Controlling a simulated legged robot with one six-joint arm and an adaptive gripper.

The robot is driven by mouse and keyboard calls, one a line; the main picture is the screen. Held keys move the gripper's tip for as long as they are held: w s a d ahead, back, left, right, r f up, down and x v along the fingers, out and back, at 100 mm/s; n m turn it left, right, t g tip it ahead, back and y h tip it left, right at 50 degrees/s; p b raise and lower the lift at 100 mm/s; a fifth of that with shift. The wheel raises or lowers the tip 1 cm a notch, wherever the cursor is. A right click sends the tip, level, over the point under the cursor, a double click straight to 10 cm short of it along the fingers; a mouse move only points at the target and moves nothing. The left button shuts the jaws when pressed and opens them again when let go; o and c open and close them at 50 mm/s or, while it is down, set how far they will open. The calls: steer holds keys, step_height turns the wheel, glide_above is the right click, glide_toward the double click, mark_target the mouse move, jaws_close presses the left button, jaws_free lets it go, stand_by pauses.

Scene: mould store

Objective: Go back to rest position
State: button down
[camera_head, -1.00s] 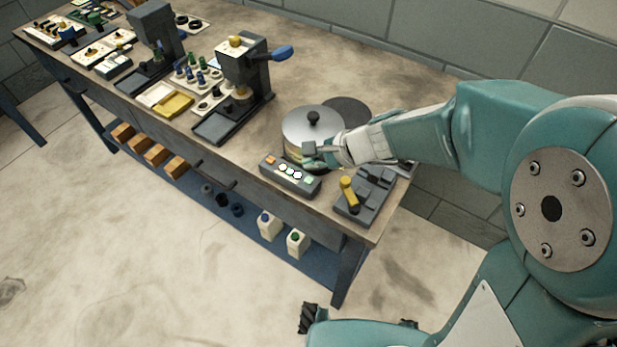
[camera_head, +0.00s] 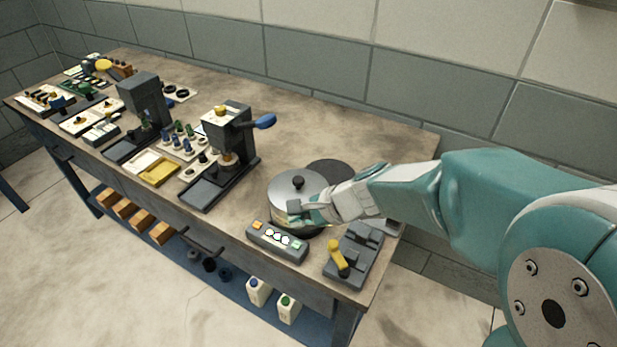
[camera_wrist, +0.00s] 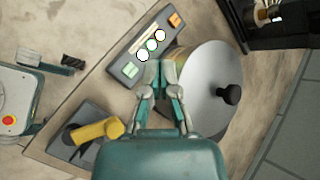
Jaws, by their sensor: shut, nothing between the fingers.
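My gripper (camera_head: 301,213) is shut and empty, just in front of the round metal pot (camera_head: 291,188) with its black knob, on the near end of the bench. In the wrist view my gripper (camera_wrist: 158,72) points between the button box (camera_wrist: 144,45) and the pot's silver lid (camera_wrist: 208,92). It appears close to the pot's side; I cannot tell if it touches. My arm reaches in from the right.
The button box (camera_head: 277,242) with lit buttons sits at the bench's front edge. Beside it is a grey fixture with a yellow handle (camera_head: 337,257). A press with a blue handle (camera_head: 229,140) stands left of the pot. The bench's back strip (camera_head: 330,118) is clear.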

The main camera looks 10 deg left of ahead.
steer(key=s+d+r+n+t+h, duration=0.1)
steer(key=s+d+r+n+h, duration=0.2)
steer(key=d, duration=0.4)
steer(key=s+d+r+n+t+h, duration=0.1)
steer(key=s+d+r+n+h, duration=0.2)
steer(key=s+d, duration=0.3)
steer(key=s+d+r+n+t+h, duration=0.1)
steer(key=s+d+r+n+h, duration=0.2)
steer(key=d, duration=0.7)
steer(key=shift+s+d+r+n+t, duration=0.25)
steer(key=shift+s+n+t, duration=0.15)
steer(key=shift+s+n, duration=0.7)
steer(key=shift+a, duration=0.1)
stand_by(2.9)
